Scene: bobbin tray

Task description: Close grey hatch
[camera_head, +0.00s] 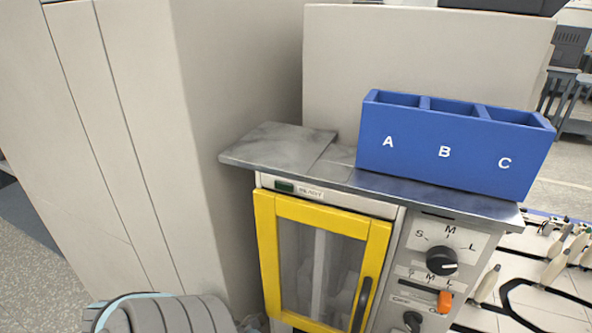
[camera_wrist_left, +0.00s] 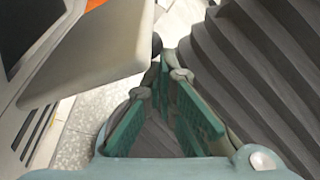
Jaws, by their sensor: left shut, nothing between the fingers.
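A pale grey flap (camera_wrist_left: 95,65) stands out from a machine face at the left of the left wrist view. It looks like the grey hatch, swung open; I cannot tell for certain. My left gripper (camera_wrist_left: 168,78), with green pads, is shut and empty just right of the flap's edge. I cannot tell whether it touches the flap. In the head view no hatch can be made out with certainty, and the left gripper's fingers are not visible. My right gripper is in neither view.
A machine with a yellow-framed door (camera_head: 322,210) stands below a metal top (camera_head: 275,147). A blue bin (camera_head: 450,145) marked A, B, C rests on that top. A control panel with a black knob (camera_head: 441,261) and an orange slider (camera_head: 445,301) is on the right. A tall beige cabinet (camera_head: 140,130) stands left.

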